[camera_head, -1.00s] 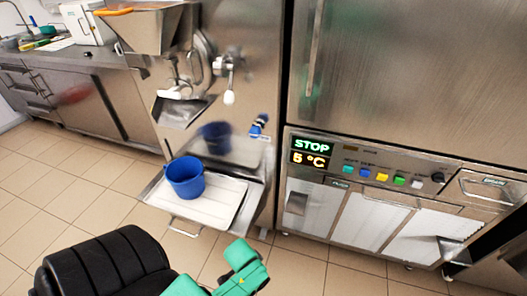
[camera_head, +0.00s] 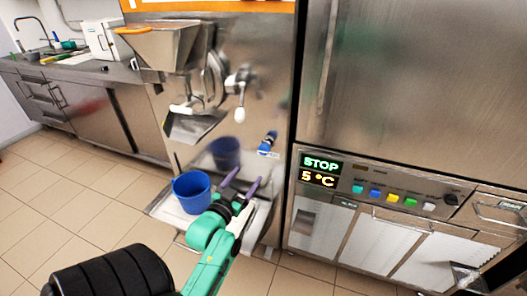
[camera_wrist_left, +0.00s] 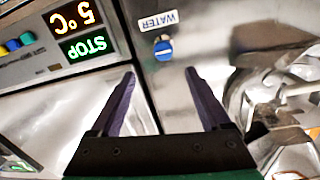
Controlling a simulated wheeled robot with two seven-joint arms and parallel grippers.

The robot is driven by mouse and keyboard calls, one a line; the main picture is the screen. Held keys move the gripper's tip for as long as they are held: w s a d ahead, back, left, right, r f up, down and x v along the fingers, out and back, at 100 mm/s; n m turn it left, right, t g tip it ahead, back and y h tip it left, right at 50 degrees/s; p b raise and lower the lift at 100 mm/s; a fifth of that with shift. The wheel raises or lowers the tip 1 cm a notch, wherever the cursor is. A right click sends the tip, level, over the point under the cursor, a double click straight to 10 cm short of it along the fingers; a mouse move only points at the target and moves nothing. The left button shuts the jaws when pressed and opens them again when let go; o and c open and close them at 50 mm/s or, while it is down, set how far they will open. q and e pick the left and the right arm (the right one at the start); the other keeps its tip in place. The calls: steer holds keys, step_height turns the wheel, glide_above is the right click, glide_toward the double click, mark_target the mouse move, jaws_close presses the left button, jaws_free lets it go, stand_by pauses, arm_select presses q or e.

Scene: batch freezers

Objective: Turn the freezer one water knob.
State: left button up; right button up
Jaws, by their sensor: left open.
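The blue water knob (camera_head: 268,141) is on the steel front of the left machine, near its right edge. In the left wrist view the round blue knob (camera_wrist_left: 163,49) lies beyond the fingertips, beside an upside-down label reading WATER (camera_wrist_left: 158,21). My left gripper (camera_head: 243,178) is open and empty, with purple fingers pointing up toward the machine. It is below the knob in the head view and apart from it. In the left wrist view the knob lines up with the gap between the fingers (camera_wrist_left: 160,74). My right gripper does not show.
A blue bucket (camera_head: 191,190) stands on the machine's tray (camera_head: 168,208), just left of my left gripper. A spout and lever (camera_head: 238,85) stick out above. A control panel (camera_head: 395,190) reading STOP and 5 °C is to the right.

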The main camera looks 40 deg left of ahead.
mark_target(263, 152)
arm_select(q)
steer(key=x, duration=1.4)
steer(key=shift+w+a+r+p, duration=0.2)
steer(key=shift+a+r+p, duration=0.1)
steer(key=shift+p, duration=0.1)
steer(key=shift+c, duration=0.3)
steer(key=shift+f, duration=0.1)
jaws_close()
